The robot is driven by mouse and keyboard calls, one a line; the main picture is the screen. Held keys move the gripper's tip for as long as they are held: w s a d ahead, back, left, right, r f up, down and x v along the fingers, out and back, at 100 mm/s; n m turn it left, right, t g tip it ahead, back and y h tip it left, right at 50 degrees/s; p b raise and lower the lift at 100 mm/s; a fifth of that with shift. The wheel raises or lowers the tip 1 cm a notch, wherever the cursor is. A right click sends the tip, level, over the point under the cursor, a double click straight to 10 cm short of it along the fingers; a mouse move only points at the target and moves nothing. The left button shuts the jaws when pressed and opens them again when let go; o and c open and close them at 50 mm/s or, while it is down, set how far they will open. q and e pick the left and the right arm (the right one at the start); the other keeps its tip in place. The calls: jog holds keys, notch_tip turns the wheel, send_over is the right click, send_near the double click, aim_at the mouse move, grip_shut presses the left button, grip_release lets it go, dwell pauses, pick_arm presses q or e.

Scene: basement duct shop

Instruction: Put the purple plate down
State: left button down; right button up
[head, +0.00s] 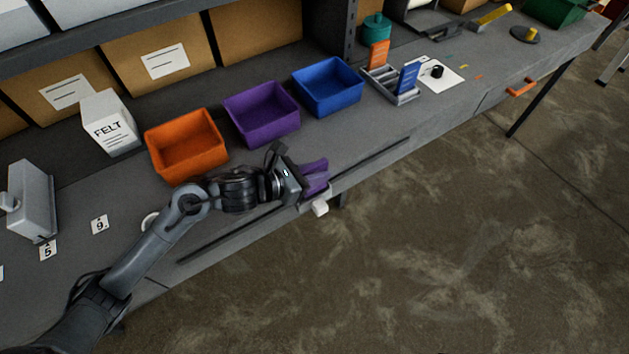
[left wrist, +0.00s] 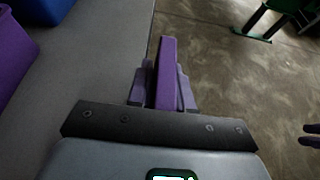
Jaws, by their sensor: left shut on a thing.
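My left gripper (head: 317,180) is shut on the purple plate (head: 315,167), near the front edge of the bench. In the left wrist view the plate (left wrist: 167,75) is a narrow upright purple strip between the two purplish fingers of my left gripper (left wrist: 165,88). It lines up with the bench's front edge there, with floor showing to its right. I cannot tell how high it is above the bench top. My right gripper does not show in the head view.
Orange (head: 186,146), purple (head: 262,113) and blue (head: 329,86) bins stand behind the gripper on the grey bench (head: 375,128).

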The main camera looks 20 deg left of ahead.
pick_arm(q)
jog(key=shift+a+f, duration=0.2)
jog(key=shift+f, duration=0.15)
notch_tip(320, 180, down, 4)
jog(key=shift+r+b, duration=0.25)
jog(key=shift+b, duration=0.05)
jog(key=shift+f, duration=0.15)
jog(key=c, duration=1.2)
grip_release()
jog(key=shift+o, duration=0.8)
